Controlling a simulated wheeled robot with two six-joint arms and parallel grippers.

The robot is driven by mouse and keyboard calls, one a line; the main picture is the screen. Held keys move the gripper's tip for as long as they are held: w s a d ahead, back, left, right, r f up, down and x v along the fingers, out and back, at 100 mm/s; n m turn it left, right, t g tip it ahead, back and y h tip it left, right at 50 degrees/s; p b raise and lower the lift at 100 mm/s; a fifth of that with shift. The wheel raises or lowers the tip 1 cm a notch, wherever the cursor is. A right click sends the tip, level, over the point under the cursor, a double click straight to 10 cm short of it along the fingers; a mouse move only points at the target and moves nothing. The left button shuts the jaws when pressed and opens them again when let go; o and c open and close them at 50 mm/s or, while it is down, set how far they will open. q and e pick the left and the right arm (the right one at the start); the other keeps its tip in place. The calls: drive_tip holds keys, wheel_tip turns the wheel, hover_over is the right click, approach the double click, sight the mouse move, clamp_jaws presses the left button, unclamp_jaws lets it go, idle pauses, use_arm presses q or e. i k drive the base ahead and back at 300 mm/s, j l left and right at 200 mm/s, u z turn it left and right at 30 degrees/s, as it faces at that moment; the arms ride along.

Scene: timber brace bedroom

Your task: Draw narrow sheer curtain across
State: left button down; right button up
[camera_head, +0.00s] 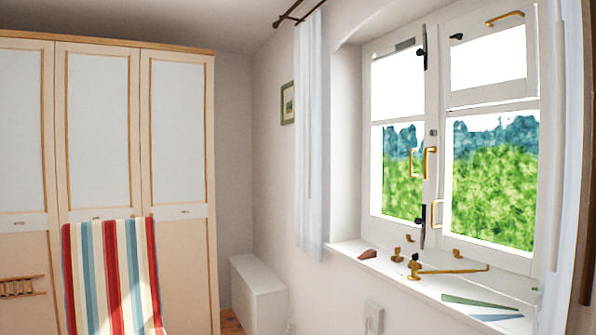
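A narrow sheer white curtain (309,140) hangs in folds from a dark rod (292,14) at the left side of the window. It is bunched and ends near the sill's left end. A second pale curtain (571,150) hangs at the right edge, partly cut off by the frame. The window (440,140) between them is uncovered, with greenery behind its panes. Neither of my grippers shows in the head view.
The white sill (450,283) holds brass fittings (450,270), a brown piece and flat strips. A striped deck chair (113,275) stands before a tall wardrobe (100,120) at left. A low white box (258,292) sits by the wall.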

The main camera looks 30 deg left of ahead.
sight(311, 247)
drive_tip(key=i+j, duration=0.2)
drive_tip(key=j, duration=0.2)
drive_tip(key=i+j, duration=0.2)
drive_tip(key=j, duration=0.2)
drive_tip(key=i+j, duration=0.2)
drive_tip(key=j, duration=0.15)
drive_tip(key=i+j, duration=0.2)
drive_tip(key=j, duration=0.2)
drive_tip(key=i+j, duration=0.2)
drive_tip(key=j, duration=0.2)
drive_tip(key=u, duration=0.05)
